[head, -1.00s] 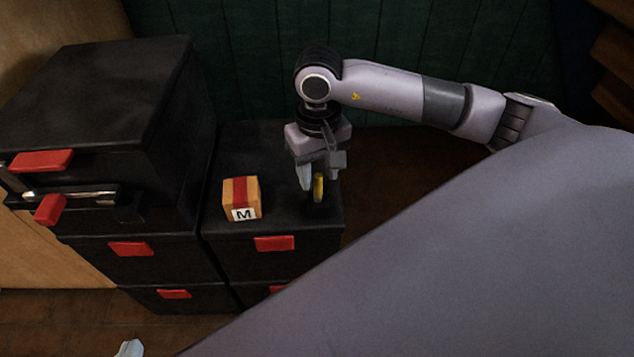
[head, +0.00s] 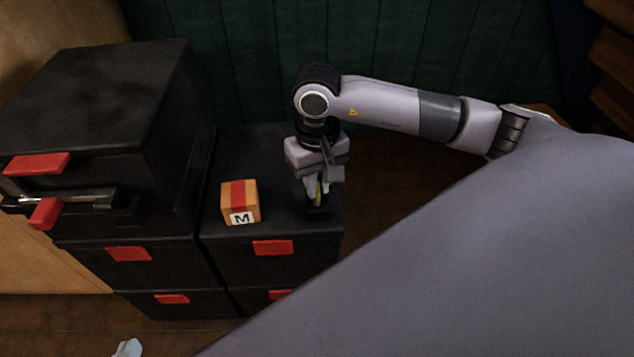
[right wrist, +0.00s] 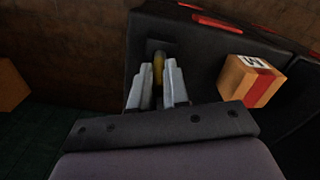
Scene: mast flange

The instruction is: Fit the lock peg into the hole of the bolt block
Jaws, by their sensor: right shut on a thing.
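The yellow lock peg (head: 319,187) stands upright at a small black holder (head: 318,212), on the front right of the lower black case. My right gripper (head: 317,189) points down and is shut on the peg. In the right wrist view the peg (right wrist: 158,70) shows between the two pale fingers (right wrist: 158,85); its lower end is hidden. A dark block (head: 126,209), likely the bolt block, is on the front of the tall case at the left, beside a silver bolt (head: 75,200); its hole cannot be made out. Only a pale tip of my left gripper (head: 128,348) shows at the bottom edge.
An orange box (head: 240,203) with a red stripe and an M label stands left of the peg on the lower case (head: 262,145). The tall black case (head: 100,95) has red latches. A green wall (head: 260,60) is behind.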

